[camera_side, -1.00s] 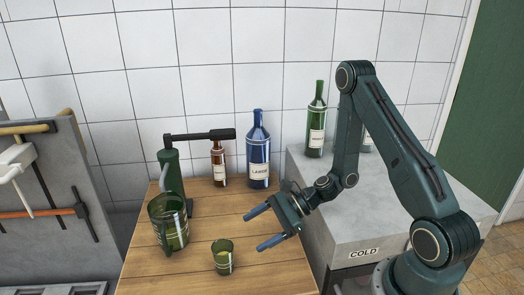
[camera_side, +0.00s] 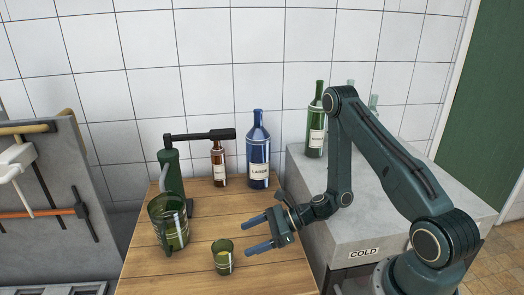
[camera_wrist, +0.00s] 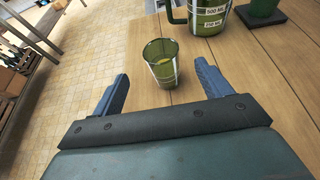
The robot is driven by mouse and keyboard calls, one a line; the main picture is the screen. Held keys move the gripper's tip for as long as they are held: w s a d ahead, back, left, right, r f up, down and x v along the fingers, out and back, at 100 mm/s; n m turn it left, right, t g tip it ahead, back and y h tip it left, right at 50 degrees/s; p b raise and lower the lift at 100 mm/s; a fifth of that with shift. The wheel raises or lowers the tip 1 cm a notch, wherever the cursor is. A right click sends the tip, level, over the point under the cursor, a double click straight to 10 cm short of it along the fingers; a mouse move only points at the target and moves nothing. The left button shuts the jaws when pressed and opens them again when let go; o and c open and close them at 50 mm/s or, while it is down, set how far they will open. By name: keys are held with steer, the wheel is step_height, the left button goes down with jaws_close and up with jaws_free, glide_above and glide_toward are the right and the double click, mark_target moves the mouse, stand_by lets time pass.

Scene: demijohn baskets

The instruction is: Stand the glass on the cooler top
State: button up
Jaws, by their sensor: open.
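The small green glass (camera_side: 222,257) stands upright on the wooden table, with something yellowish in it. It also shows in the wrist view (camera_wrist: 162,62), beyond and between my fingertips. My gripper (camera_side: 256,233) is open and empty, to the right of the glass and apart from it; its blue fingers point toward the glass side. In the wrist view my gripper (camera_wrist: 163,84) shows both fingers spread. The cooler top (camera_side: 375,205) is a grey slab at the right, above a COLD label.
A green measuring jug (camera_side: 168,222) stands left of the glass. A green stand with a black arm (camera_side: 172,175), a brown bottle (camera_side: 219,163) and a blue bottle (camera_side: 258,150) stand behind. A green bottle (camera_side: 316,125) stands on the cooler's back left; its front is clear.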

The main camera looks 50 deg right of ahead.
mark_target(213, 250)
steer(key=shift+x, duration=2.9)
steer(key=shift+x, duration=2.65)
steer(key=shift+r, duration=0.1)
steer(key=c, duration=1.3)
steer(key=shift+r, duration=0.25)
step_height(213, 250, up, 19)
steer(key=shift+r, duration=0.25)
